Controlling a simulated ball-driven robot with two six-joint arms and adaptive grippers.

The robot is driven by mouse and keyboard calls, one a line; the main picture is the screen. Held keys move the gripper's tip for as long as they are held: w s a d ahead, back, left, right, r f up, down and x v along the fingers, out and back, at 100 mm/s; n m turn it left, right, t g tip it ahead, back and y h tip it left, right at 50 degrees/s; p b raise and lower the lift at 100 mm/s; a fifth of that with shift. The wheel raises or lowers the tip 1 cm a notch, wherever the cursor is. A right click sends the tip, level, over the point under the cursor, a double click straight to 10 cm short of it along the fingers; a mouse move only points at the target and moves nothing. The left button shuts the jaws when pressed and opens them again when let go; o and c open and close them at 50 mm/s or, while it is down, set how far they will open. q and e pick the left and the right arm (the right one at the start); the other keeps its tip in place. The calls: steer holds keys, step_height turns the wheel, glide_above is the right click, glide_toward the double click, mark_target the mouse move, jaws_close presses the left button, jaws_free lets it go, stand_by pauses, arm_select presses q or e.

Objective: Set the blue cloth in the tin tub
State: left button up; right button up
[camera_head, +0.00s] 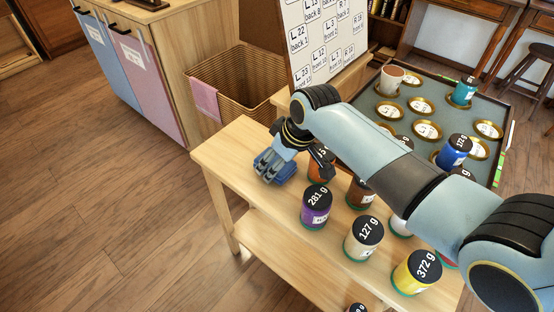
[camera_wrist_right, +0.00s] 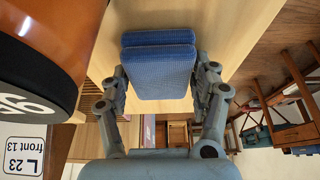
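The blue cloth (camera_wrist_right: 158,72) is a folded, thick pad between the fingers of my right gripper in the right wrist view. The fingers press close against its two side edges. In the head view my right gripper (camera_head: 274,164) is low at the wooden table's far-left part, with the blue cloth (camera_head: 284,172) partly hidden by the fingers. I cannot tell whether the cloth touches the tabletop. I see no tin tub. My left gripper is not in view.
Several labelled jars, including a purple one (camera_head: 316,206) and a yellow one (camera_head: 416,272), stand on the wooden table (camera_head: 228,152). A wicker basket (camera_head: 243,88) with a pink cloth (camera_head: 204,98) is behind. A label board (camera_head: 322,42) and a tray (camera_head: 440,84) stand beyond. The left floor is clear.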

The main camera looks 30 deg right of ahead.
steer(key=shift+o, duration=1.4)
steer(key=shift+r, duration=0.1)
steer(key=p+v, duration=0.3)
steer(key=v, duration=0.9)
steer(key=shift+s, duration=0.1)
